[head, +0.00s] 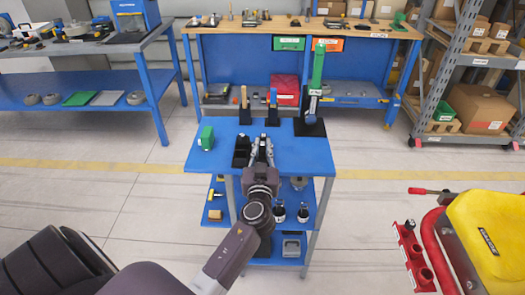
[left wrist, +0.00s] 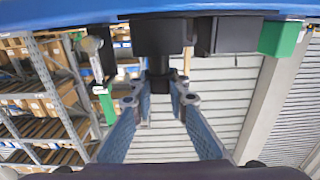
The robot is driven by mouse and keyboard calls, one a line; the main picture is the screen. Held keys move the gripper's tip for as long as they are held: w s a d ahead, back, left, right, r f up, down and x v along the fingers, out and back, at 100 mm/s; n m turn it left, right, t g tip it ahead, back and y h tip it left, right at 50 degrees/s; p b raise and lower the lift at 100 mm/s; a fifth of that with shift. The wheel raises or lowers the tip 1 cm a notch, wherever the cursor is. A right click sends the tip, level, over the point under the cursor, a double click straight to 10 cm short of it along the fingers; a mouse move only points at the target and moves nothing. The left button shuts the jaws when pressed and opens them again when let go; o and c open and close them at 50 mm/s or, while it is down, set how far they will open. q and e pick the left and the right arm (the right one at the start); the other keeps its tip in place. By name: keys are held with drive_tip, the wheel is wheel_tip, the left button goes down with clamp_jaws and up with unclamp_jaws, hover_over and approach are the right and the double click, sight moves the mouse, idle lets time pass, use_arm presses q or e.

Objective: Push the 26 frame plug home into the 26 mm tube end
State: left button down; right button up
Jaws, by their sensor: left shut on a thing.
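My left gripper (head: 262,143) reaches over the blue cart top in the head view. In the left wrist view its two fingers (left wrist: 160,88) are closed around a narrow dark part (left wrist: 158,66), below a wide black block (left wrist: 160,36). The dark part may be the frame plug, but its size marking cannot be read. The fingers and wrist hide much of it in the head view. I cannot make out the 26 mm tube end or how far the plug sits in it. My right gripper is not in view.
On the blue cart top (head: 206,163) are a green block (head: 207,137), a black holder (head: 241,151) beside my gripper, and a tall green-topped tool (head: 318,68) on a black base. A yellow seat-like object (head: 490,232) stands at right. The cart's right front top is clear.

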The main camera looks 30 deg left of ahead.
sight(263, 145)
use_arm(q)
wheel_tip(263, 145, up, 18)
drive_tip(key=p, duration=0.2)
drive_tip(key=shift+f, duration=0.2)
idle(1.1)
